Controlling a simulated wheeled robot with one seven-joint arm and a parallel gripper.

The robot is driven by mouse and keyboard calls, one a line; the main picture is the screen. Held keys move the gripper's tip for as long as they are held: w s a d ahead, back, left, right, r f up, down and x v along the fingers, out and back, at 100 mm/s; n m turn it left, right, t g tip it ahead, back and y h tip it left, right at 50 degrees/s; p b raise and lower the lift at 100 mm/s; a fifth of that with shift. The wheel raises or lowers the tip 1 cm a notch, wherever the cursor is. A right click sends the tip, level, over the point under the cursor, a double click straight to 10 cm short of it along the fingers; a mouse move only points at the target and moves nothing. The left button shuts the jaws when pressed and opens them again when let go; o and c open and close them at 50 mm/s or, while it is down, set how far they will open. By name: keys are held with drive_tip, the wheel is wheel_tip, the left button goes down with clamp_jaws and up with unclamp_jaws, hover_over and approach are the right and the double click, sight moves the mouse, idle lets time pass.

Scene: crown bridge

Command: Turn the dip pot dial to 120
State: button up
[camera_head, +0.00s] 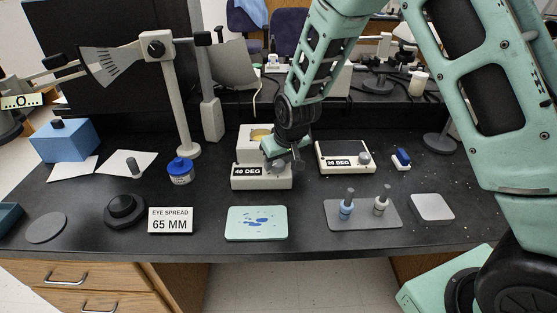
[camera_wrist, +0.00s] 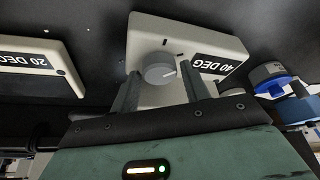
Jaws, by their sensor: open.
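A cream box labelled "40 DEG" (camera_head: 249,171), with a round yellowish well in its top, looks like the dip pot. It also shows in the wrist view (camera_wrist: 150,33), where its label is upside down. Its grey round dial (camera_wrist: 160,68) has a pale pointer line on its face. My gripper (camera_wrist: 159,86) is open, its two fingers on either side of the dial; whether they touch it I cannot tell. In the head view my gripper (camera_head: 284,160) is at the box's right front and hides most of the dial.
A second cream box labelled "20 DEG" (camera_head: 343,158) stands to the right with its own knob. A blue-lidded jar (camera_head: 180,171) and a lamp-like stand are to the left. A green tile (camera_head: 256,223) and a grey tray (camera_head: 363,214) with two small bottles lie in front.

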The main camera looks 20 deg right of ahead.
drive_tip(key=c, duration=0.7)
drive_tip(key=shift+a+r+m+p, duration=0.1)
drive_tip(key=shift+m+p, duration=0.2)
drive_tip(key=shift+p, duration=0.05)
drive_tip(key=shift+s+a+r+m+h+p, duration=0.1)
drive_tip(key=shift+m+h+p, duration=0.4)
drive_tip(key=shift+m+p, duration=0.45)
drive_tip(key=m+h+p, duration=0.1)
drive_tip(key=m+p, duration=0.2)
drive_tip(key=p, duration=0.1)
drive_tip(key=shift+r+m+g, duration=0.1)
drive_tip(key=shift+m+g, duration=0.2)
drive_tip(key=shift+m, duration=0.05)
drive_tip(key=m+h+p, duration=0.1)
drive_tip(key=m+p, duration=0.2)
drive_tip(key=shift+h, duration=0.3)
drive_tip(key=shift+a+f+m+g+h+p, duration=0.1)
drive_tip(key=shift+f+m+g+h+p, duration=0.15)
drive_tip(key=shift+m+p, duration=0.45)
drive_tip(key=shift+m+g+h+p, duration=0.15)
drive_tip(key=shift+m+g+p, duration=0.2)
drive_tip(key=shift+m, duration=0.55)
